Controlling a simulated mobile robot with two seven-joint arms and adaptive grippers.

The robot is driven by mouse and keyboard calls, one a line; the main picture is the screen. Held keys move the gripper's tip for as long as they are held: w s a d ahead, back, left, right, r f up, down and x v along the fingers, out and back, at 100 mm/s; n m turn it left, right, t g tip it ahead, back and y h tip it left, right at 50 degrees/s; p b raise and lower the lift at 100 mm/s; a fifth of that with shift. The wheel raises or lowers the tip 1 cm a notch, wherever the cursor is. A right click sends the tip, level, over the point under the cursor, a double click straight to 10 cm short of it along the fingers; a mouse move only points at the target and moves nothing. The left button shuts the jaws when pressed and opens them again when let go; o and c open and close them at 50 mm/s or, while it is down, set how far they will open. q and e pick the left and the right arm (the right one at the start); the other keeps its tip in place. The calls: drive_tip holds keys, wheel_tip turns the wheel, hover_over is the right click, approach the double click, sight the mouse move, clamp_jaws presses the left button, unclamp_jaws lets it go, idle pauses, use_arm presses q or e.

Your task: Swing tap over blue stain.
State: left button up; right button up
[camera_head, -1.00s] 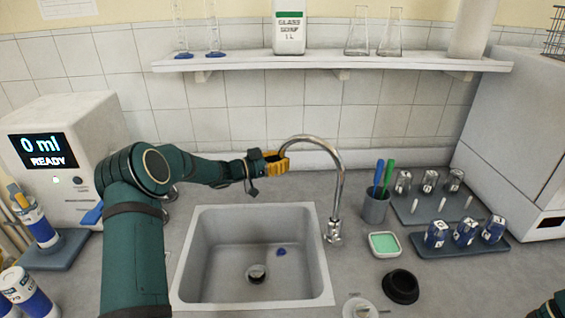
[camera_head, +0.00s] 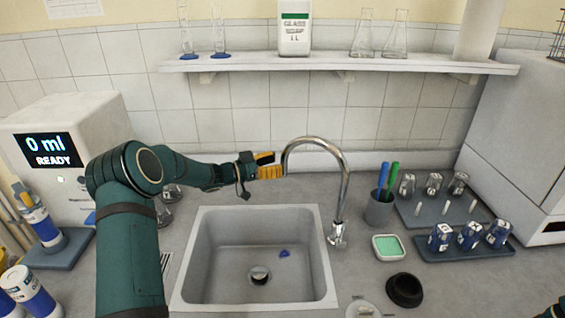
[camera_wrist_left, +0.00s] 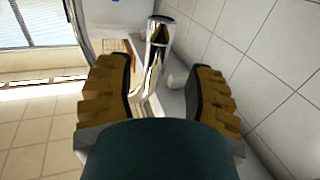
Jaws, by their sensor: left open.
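The chrome tap (camera_head: 345,185) stands behind the right rear corner of the sink (camera_head: 325,280), and its curved spout arches to the left. The blue stain (camera_head: 284,253) is a small patch on the sink floor, right of and behind the drain. My left gripper (camera_head: 270,168) is at the spout's free end, its yellow fingers hiding part of the tip. In the left wrist view the open fingers (camera_wrist_left: 160,72) stand on either side of the chrome spout (camera_wrist_left: 157,38), with gaps visible. I cannot tell whether they touch it. My right gripper is out of view.
Right of the sink are a pen cup (camera_head: 379,210), a green sponge dish (camera_head: 388,247), a black ring (camera_head: 404,290) and a tray of blue-labelled bottles (camera_head: 465,250). A shelf (camera_head: 340,63) with glassware runs above. A dispenser (camera_head: 60,150) stands at left.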

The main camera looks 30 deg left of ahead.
use_arm(q)
drive_tip(key=v, duration=0.9)
drive_tip(key=shift+a, duration=0.1)
